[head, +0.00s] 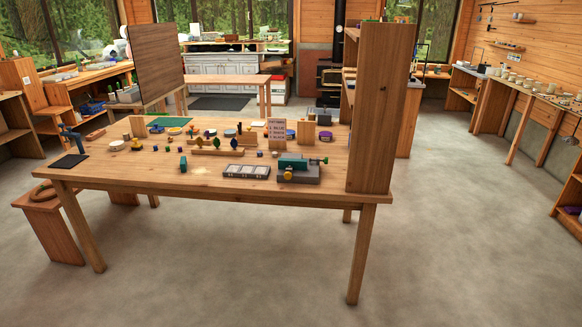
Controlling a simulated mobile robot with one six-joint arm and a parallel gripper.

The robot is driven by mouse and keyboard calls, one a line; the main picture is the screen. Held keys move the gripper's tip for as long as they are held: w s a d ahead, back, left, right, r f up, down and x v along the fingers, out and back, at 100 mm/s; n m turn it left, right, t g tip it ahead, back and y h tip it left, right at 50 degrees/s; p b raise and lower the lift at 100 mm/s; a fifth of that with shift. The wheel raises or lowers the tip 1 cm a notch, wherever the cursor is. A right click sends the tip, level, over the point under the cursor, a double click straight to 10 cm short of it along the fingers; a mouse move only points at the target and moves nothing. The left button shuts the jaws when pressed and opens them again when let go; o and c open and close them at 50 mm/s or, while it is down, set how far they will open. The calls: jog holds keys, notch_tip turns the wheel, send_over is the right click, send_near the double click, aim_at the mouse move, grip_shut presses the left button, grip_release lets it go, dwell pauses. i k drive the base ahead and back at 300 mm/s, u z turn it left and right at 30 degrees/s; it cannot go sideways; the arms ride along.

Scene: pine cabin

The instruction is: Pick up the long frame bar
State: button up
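A long, low wooden bar (218,152) lies on the wooden table (140,178) in the head view, with small coloured pieces close around it. It looks like the long frame bar, but at this size I cannot be sure. My gripper and arm are not in view.
A grey three-part tray (246,171) and a green and grey device (299,169) sit near the table's front edge. A tall wooden shelf unit (380,110) stands at the table's right end. A printed sign (277,133) stands behind. Open concrete floor (220,270) lies in front.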

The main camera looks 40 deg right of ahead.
aim_at(297, 165)
jog(key=z, duration=0.05)
jog(key=i, duration=0.95)
jog(key=u, duration=0.05)
